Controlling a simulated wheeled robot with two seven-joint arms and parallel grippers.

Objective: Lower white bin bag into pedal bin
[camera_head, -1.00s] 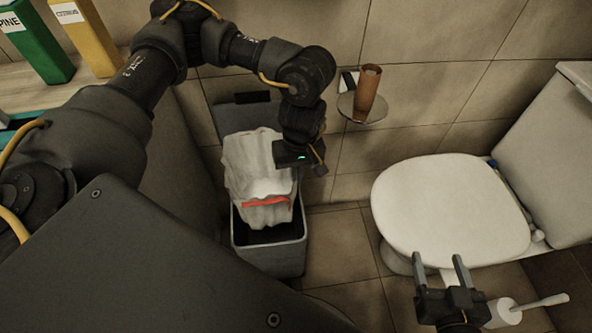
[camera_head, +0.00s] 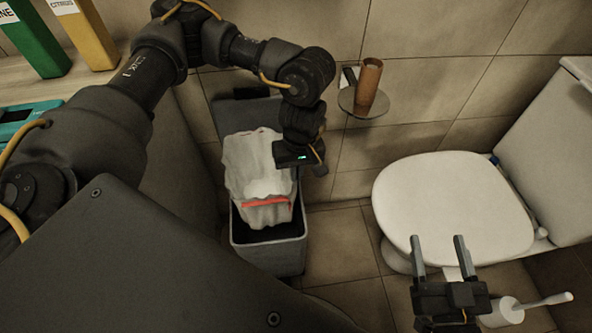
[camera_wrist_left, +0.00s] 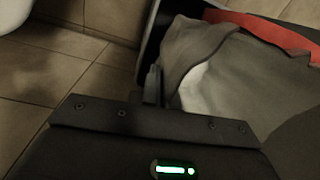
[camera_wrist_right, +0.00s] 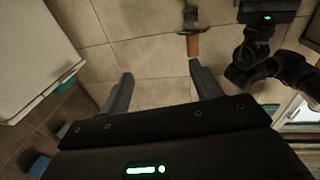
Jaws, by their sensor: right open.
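The white bin bag (camera_head: 255,165) with a red band hangs upright at the mouth of the grey pedal bin (camera_head: 270,258). Its lower part is over or inside the opening; how deep it sits is hard to tell. The bin's lid stands open at the back. My left gripper (camera_head: 284,156) is at the bag's upper right side and appears shut on its edge; its fingertips are mostly hidden in the head view. The bag (camera_wrist_left: 215,75) also fills the right of the left wrist view. My right gripper (camera_head: 440,245) is open and empty, in front of the toilet.
A white toilet (camera_head: 455,205) stands at the right, with a toilet brush (camera_head: 510,310) near it. A wall shelf holds a brown roll (camera_head: 368,88). Green (camera_head: 35,45) and yellow (camera_head: 88,35) boxes stand on the counter at the left. The floor between bin and toilet is clear.

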